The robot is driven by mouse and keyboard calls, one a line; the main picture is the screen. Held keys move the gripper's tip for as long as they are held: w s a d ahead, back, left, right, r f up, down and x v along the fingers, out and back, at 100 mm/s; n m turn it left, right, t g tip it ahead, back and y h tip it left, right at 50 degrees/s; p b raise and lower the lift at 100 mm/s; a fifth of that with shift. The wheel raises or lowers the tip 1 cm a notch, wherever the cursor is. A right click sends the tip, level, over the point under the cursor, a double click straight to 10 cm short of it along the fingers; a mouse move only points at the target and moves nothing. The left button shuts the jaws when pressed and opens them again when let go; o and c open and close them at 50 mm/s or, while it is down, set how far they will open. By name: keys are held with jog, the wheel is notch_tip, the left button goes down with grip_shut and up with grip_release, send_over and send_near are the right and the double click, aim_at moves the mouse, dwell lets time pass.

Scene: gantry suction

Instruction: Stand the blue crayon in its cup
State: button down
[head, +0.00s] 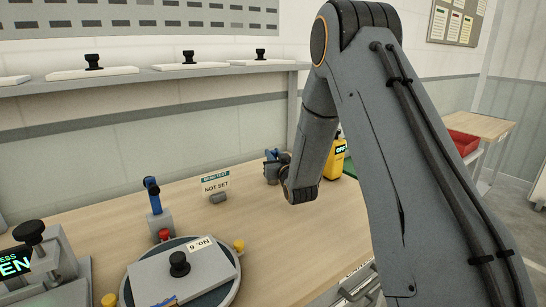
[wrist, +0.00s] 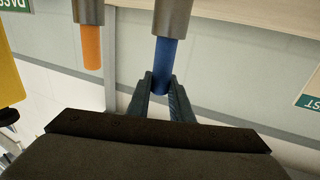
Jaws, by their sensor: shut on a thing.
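In the wrist view, which shows the scene upside down, my gripper (wrist: 160,84) is shut on the blue crayon (wrist: 166,62) near its free end. The crayon's other end disappears at the rim of a grey cup (wrist: 172,16). I cannot tell whether that end is inside the cup or just behind its rim. The crayon looks nearly in line with the cup. In the head view, my gripper (head: 272,165) is above the back of the bench, partly behind my arm. The crayon and cup cannot be made out there.
An orange crayon (wrist: 92,46) shows at another grey cup (wrist: 88,11) close by. A yellow meter (head: 335,162) stands right of my gripper. A "NOT SET" sign (head: 215,187), a blue-handled fixture (head: 153,196) and a round turntable (head: 222,262) are left. Bench between is clear.

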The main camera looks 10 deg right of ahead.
jog(key=shift+f, duration=0.4)
jog(key=shift+f, duration=0.1)
jog(key=c, duration=1.6)
grip_release()
jog(key=shift+s, duration=0.1)
jog(key=s, duration=0.4)
jog(key=s+b, duration=0.1)
jog(key=s, duration=0.3)
jog(key=s+d, duration=0.1)
jog(key=s, duration=0.2)
jog(key=shift+s+b, duration=0.35)
jog(key=shift+s, duration=0.05)
jog(key=shift+r, duration=0.2)
